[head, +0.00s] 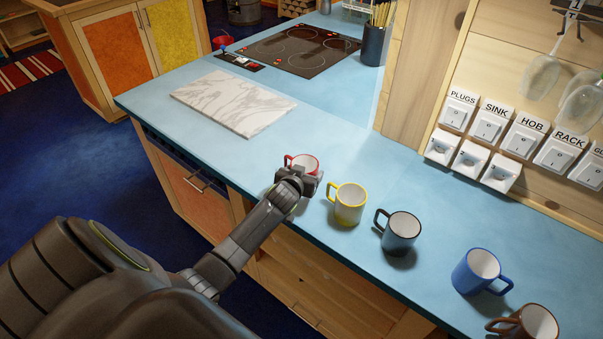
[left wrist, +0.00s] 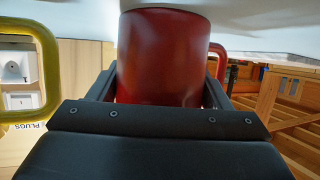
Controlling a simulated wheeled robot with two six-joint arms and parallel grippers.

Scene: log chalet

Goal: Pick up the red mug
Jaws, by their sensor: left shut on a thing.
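The red mug (head: 301,162) is on the blue counter, at the left end of a row of mugs, in the head view. Its white inside and red rim show above my gripper. My left gripper (head: 304,182) is at the mug, shut on it. In the left wrist view the red mug (left wrist: 163,58) fills the space between the two fingers, and part of its red handle (left wrist: 217,60) shows behind the right finger. I cannot tell whether the mug still touches the counter. My right gripper is not in view.
A yellow mug (head: 347,204) stands close on the right of my gripper. A black mug (head: 399,232), a blue mug (head: 474,272) and a brown mug (head: 528,323) stand further right. A marble board (head: 232,102) and a hob (head: 303,52) lie behind. Counter between board and mugs is clear.

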